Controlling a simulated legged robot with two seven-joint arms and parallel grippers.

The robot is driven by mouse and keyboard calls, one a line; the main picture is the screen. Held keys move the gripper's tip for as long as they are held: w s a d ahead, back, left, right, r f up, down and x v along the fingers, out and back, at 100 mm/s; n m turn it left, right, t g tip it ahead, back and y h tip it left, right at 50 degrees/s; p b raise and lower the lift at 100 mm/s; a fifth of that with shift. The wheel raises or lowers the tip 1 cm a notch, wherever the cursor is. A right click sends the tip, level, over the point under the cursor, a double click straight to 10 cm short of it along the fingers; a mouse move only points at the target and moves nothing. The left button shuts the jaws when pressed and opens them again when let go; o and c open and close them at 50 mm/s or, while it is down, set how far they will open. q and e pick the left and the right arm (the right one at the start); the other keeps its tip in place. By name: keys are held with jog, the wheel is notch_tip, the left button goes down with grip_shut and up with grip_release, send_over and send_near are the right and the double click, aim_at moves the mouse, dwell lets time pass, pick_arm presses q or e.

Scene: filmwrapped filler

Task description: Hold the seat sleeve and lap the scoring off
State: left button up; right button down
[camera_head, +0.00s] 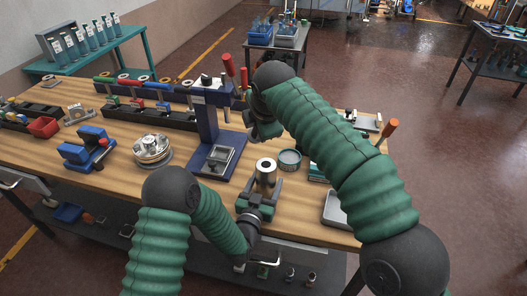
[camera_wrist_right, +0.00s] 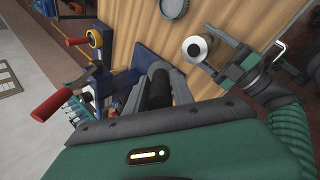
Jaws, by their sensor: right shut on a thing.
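The seat sleeve (camera_head: 265,172), a grey metal cylinder with a dark bore, stands upright at the bench front. In the right wrist view its pale ring end (camera_wrist_right: 195,48) shows. My left gripper (camera_head: 262,192) has its jaws on either side of the sleeve's lower part; I cannot tell whether they press on it. The left jaws also show in the right wrist view (camera_wrist_right: 228,60). My right gripper (camera_wrist_right: 160,95) is shut on a dark cylindrical tool (camera_wrist_right: 158,84). In the head view the right gripper (camera_head: 262,126) is above and behind the sleeve, and my arm partly hides it.
A blue press (camera_head: 207,125) stands just left of the right gripper. A round tin (camera_head: 289,160) and a grey tray (camera_head: 335,210) lie to the right. A blue vise (camera_head: 86,148) and a round metal part (camera_head: 152,150) are left. Tool racks line the back.

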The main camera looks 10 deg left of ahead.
pick_arm(q)
jog(key=shift+o, duration=1.4)
